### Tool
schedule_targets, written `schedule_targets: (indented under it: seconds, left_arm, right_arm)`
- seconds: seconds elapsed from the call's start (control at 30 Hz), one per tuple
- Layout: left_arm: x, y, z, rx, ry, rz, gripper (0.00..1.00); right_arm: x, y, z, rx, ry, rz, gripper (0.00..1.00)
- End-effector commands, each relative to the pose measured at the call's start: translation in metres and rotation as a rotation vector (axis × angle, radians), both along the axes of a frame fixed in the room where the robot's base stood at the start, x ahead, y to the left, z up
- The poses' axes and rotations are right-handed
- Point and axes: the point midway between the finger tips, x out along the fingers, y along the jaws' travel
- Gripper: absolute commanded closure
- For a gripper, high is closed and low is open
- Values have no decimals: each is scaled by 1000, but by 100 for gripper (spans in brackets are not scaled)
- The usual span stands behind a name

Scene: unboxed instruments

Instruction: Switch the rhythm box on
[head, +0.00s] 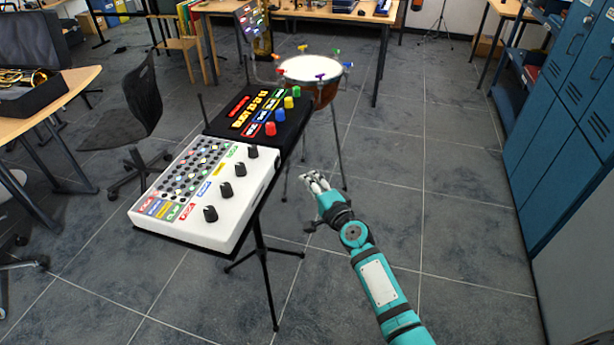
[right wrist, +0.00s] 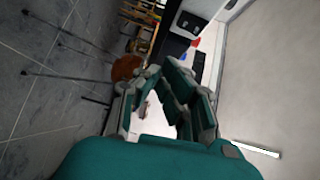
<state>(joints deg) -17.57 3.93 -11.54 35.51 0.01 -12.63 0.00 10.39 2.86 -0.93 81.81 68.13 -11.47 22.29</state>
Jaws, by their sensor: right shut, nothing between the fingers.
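A white box (head: 222,208) with black knobs, coloured labels and a grid of small buttons lies on a stand in the head view. Behind it, on the same stand, is a black box (head: 236,119) with red, blue, yellow and green knobs. I cannot tell for sure which one is the rhythm box. No power switch can be made out. My right gripper (head: 317,183) is shut and empty, in the air to the right of both boxes and apart from them. Its fingers (right wrist: 165,88) also show in the right wrist view. My left gripper is not in view.
A kettle drum (head: 309,70) with coloured pegs stands behind the boxes. The thin black stand (head: 262,255) carries the boxes. A black chair (head: 140,100) and a wooden desk (head: 40,105) are at left. Blue lockers (head: 560,110) line the right. The floor between is clear.

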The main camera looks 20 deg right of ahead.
Motion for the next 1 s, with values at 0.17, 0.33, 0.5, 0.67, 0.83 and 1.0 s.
schedule_targets:
  seconds: [0.17,0.33,0.5,0.67,0.83,1.0]
  left_arm:
    - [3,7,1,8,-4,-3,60]
    - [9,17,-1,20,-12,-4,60]
    - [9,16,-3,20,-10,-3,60]
    - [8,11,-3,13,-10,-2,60]
    - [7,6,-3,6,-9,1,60]
    - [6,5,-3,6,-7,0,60]
  right_arm:
    - [-29,-5,-3,0,1,0,100]
    - [-57,-11,-6,-1,2,1,100]
    - [-74,-14,-7,-1,0,1,100]
    - [-78,-15,-6,-1,-1,1,100]
    - [-78,-15,-6,0,-1,1,100]
    - [-78,-14,-7,0,-1,1,100]
